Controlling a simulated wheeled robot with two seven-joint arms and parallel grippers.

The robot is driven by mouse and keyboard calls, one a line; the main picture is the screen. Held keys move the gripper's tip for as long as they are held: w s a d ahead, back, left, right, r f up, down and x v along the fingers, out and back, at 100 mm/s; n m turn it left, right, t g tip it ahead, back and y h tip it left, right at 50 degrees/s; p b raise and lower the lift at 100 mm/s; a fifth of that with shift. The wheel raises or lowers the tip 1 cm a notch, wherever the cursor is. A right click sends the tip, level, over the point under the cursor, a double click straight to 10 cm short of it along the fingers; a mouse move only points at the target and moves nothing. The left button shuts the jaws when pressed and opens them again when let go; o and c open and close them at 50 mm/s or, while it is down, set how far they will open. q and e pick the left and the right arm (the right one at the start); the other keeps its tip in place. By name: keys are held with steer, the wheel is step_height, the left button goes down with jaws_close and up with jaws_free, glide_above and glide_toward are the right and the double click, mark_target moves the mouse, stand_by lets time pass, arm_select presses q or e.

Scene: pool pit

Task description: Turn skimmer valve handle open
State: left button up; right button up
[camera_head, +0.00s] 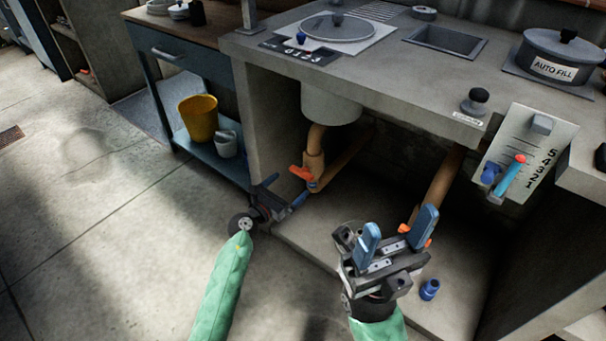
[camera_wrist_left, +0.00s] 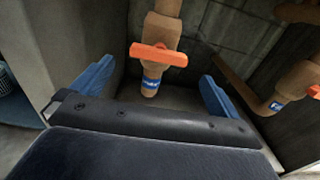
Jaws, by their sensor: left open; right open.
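An orange valve handle (camera_head: 302,174) sits on a tan vertical pipe (camera_head: 316,140) under the counter. In the left wrist view the handle (camera_wrist_left: 158,55) lies crosswise to its pipe, above a blue labelled band (camera_wrist_left: 151,83). My left gripper (camera_head: 286,190) is open just in front of it. The handle appears between the two blue fingers (camera_wrist_left: 156,94) but beyond them, apart from them. A second orange handle (camera_head: 428,243) is partly hidden behind my right gripper (camera_head: 399,227), which is open and empty. The labels are too small to tell which valve is the skimmer one.
The counter (camera_head: 380,60) overhangs the pipes, with a concrete side wall (camera_head: 245,120) at left. A second tan pipe (camera_wrist_left: 250,85) stands at right in the wrist view. A blue cap (camera_head: 429,289) lies on the ledge. The floor at left is clear.

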mark_target(300, 175)
arm_select(q)
steer(key=shift+b+x, duration=0.6)
steer(key=shift+x, duration=3.15)
steer(key=c, duration=0.9)
